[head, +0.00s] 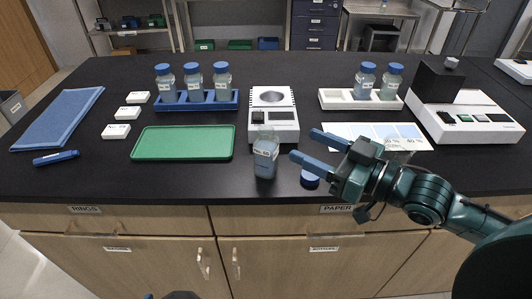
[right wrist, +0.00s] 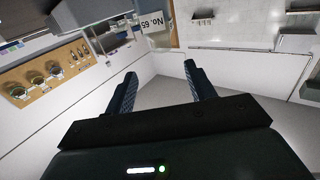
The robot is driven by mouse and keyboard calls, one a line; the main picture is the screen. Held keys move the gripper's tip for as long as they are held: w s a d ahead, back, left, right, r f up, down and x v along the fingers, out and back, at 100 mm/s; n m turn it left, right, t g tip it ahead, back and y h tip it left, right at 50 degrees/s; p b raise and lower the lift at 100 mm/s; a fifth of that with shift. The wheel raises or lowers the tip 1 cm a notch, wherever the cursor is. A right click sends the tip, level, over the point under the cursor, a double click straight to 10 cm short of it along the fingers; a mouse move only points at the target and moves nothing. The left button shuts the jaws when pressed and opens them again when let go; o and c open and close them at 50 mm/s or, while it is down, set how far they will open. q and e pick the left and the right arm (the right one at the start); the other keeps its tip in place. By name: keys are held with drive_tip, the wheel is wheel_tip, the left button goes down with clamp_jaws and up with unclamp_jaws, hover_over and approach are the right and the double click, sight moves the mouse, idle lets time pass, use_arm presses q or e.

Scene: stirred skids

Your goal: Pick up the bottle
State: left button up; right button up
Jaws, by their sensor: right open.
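An uncapped clear bottle (head: 265,155) with a white label and grey-blue contents stands upright on the black bench, in front of the stirrer (head: 272,113). A blue cap (head: 310,177) lies on the bench to its right. My right gripper (head: 302,144) is open and empty, its two blue fingers pointing left towards the bottle, apart from it. Only a dark piece and a blue sliver show at the bottom edge of the head view, perhaps my left gripper.
A blue rack (head: 196,104) holds several capped bottles. A white rack (head: 340,100) holds two more. A green tray (head: 183,143) lies left of the bottle. A printed sheet (head: 350,131) lies behind my right gripper. A white device (head: 465,125) stands at the right.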

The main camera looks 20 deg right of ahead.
sight(273, 137)
drive_tip(key=shift+f+p+x, duration=0.2)
drive_tip(key=shift+p+x, duration=0.05)
drive_tip(key=shift+x, duration=2.2)
drive_tip(key=shift+f+p+x, duration=0.2)
drive_tip(key=shift+x, duration=2.3)
drive_tip(key=shift+s+a, duration=0.2)
drive_tip(key=shift+c, duration=0.5)
clamp_jaws()
